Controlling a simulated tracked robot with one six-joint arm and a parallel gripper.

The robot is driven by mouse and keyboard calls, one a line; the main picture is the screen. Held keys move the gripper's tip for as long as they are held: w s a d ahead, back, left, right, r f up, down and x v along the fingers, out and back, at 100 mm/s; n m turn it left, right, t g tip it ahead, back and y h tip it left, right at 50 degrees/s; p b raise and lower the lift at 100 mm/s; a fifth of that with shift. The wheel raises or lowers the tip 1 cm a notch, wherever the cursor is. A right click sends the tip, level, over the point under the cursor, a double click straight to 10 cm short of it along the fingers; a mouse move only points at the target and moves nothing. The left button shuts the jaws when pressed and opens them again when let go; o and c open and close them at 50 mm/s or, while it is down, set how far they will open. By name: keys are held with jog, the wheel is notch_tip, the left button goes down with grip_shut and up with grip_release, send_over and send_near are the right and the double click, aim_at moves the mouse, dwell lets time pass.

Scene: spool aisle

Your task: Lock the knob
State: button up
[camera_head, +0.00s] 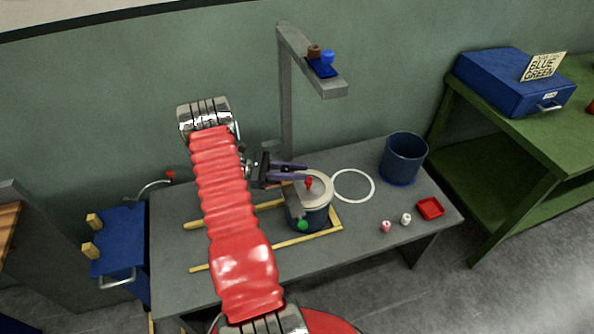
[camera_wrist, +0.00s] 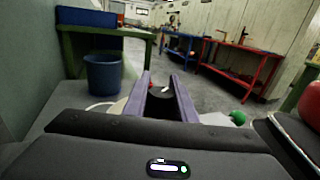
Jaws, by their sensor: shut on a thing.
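A dark blue pot (camera_head: 312,217) with a cream lid (camera_head: 318,187) stands on the grey table. A small red knob (camera_head: 308,183) shows on top of the lid. A green ball (camera_head: 302,225) is at the pot's near side; it also shows at the right in the wrist view (camera_wrist: 238,117). My gripper (camera_head: 305,175) reaches over the lid from the left, its purple fingers around the knob. In the wrist view my fingers (camera_wrist: 161,84) stand either side of a dark round piece (camera_wrist: 160,92) with a white mark and a bit of red. The contact itself is partly hidden.
Yellow strips (camera_head: 275,243) frame the pot. A white ring (camera_head: 353,200), a blue bucket (camera_head: 404,158), a red tray (camera_head: 430,208) and two small pieces (camera_head: 386,226) lie to the right. A grey post (camera_head: 287,90) with an overhanging arm rises behind.

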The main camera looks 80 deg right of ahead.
jog(key=shift+s+a+m+y, duration=0.1)
jog(key=shift+a+m+y, duration=0.1)
jog(key=shift+m+y, duration=0.65)
jog(key=shift+w+a+m+y, duration=0.15)
jog(key=shift+m+y, duration=0.35)
jog(key=shift+y, duration=0.7)
jog(key=shift+s+a+m+y, duration=0.2)
jog(key=shift+m+y, duration=0.45)
jog(key=shift+y, duration=0.4)
jog(key=o, duration=1)
jog(key=shift+o, duration=0.2)
notch_tip(320, 180, up, 10)
